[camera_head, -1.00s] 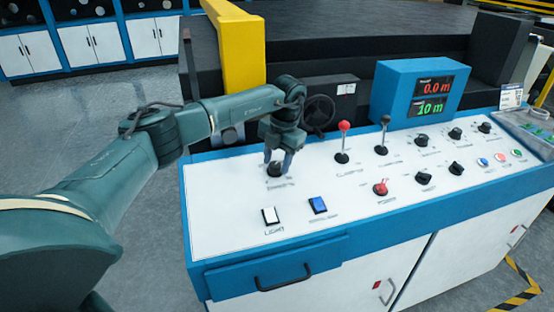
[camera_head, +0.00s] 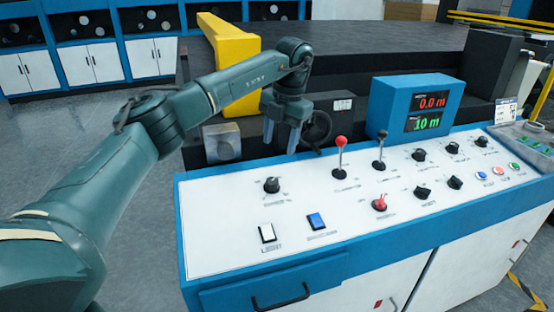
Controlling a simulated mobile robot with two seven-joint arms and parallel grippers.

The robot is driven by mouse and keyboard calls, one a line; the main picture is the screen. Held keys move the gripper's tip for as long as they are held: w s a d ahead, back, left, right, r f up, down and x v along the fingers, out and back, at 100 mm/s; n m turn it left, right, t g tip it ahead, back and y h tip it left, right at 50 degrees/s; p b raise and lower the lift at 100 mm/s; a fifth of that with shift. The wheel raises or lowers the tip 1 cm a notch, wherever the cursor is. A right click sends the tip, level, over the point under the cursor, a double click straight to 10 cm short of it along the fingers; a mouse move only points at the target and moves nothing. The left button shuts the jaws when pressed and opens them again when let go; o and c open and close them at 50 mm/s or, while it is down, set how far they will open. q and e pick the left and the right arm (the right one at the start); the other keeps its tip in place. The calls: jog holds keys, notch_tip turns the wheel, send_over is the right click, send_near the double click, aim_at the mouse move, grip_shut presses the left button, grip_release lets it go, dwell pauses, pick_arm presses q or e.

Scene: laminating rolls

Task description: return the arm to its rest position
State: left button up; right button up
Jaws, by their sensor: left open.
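My left arm comes in from the left and reaches over the far left edge of the control desk. My left gripper (camera_head: 280,142) points down, open and empty, above and behind a black rotary knob (camera_head: 271,185) on the white panel (camera_head: 225,225). It is apart from the knob, and nothing is between its fingers. My right gripper is not in view.
A red-topped lever (camera_head: 341,150) and a black lever (camera_head: 381,150) stand right of my gripper. A blue display box (camera_head: 395,105) reads 0.0 m and 10 m. A handwheel (camera_head: 317,130) and a yellow post (camera_head: 232,55) are behind.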

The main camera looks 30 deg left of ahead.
pick_arm(q)
jog(key=shift+d+r, duration=0.15)
jog(key=shift+r, duration=0.8)
jog(key=shift+f, duration=0.1)
